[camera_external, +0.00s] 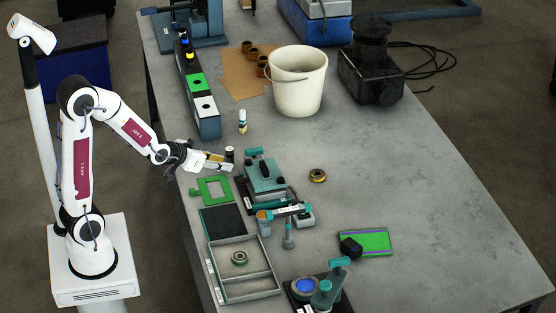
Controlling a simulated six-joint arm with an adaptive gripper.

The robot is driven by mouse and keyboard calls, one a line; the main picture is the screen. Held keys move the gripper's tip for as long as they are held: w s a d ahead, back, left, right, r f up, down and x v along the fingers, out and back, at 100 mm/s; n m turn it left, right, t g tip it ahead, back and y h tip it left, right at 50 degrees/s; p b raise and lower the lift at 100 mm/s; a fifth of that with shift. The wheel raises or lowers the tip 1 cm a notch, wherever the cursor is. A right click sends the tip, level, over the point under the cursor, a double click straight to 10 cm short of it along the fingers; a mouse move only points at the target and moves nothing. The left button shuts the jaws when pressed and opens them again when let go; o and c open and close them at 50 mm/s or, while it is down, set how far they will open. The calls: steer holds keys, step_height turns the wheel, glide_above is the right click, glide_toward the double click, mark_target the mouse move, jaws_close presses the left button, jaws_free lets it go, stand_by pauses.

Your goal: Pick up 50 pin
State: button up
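My gripper (226,163) reaches in from the left over the near left edge of the table, low and roughly level. A small dark upright cylinder with a pale band (230,154) stands right at its fingertips; it may be the 50 pin, but no marking on it is readable. I cannot tell whether the fingers touch it, or how far apart they are. A slim white and dark cylinder (242,121) stands upright a little further back, clear of my gripper.
A green frame fixture (213,191) lies just in front of my gripper, and a teal machine (264,174) stands to its right. A grey divided tray (273,282) is nearer. A long block (209,128) and white bucket (298,88) are behind.

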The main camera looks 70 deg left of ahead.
mark_target(232, 154)
steer(key=a+f+y, duration=0.1)
steer(key=a+f, duration=0.1)
steer(key=a, duration=0.1)
steer(key=a+f+n+y, duration=0.1)
steer(key=a+f, duration=0.1)
steer(key=a, duration=0.1)
steer(key=a+f+n+t, duration=0.1)
steer(key=a+f, duration=0.1)
steer(key=a, duration=0.2)
steer(key=shift+w+y, duration=0.3)
steer(key=shift+y, duration=0.1)
steer(key=shift+s+a+f, duration=0.1)
steer(key=shift+a+f, duration=0.1)
steer(key=shift+a, duration=0.3)
steer(key=shift+x, duration=1.25)
steer(key=shift+a+x, duration=0.2)
steer(key=shift+x, duration=2.45)
steer(key=shift+r, duration=0.15)
jaws_close()
